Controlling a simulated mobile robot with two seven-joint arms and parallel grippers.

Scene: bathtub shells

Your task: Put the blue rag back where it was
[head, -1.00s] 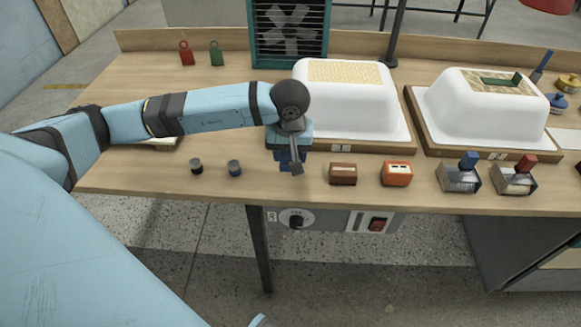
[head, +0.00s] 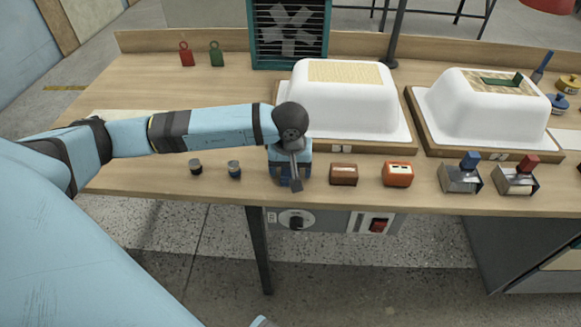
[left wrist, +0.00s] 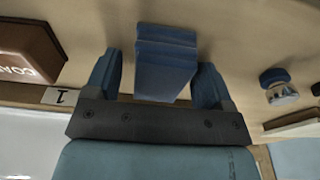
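The blue rag (left wrist: 165,70) is a folded block on the wooden bench, seen in the left wrist view between my left gripper's two fingers. My left gripper (left wrist: 156,80) is open, with a visible gap on the left side of the rag and a narrower one on the right. In the head view my left gripper (head: 290,178) points down at the bench's front, in front of the first white tub shell (head: 345,105). There the gripper mostly hides the rag.
Two small jars (head: 234,169) stand left of the gripper. A brown block (head: 343,174) and an orange block (head: 397,174) stand right of it, then two metal tools (head: 461,175) with blue and red handles. A second tub shell (head: 480,105) stands behind these.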

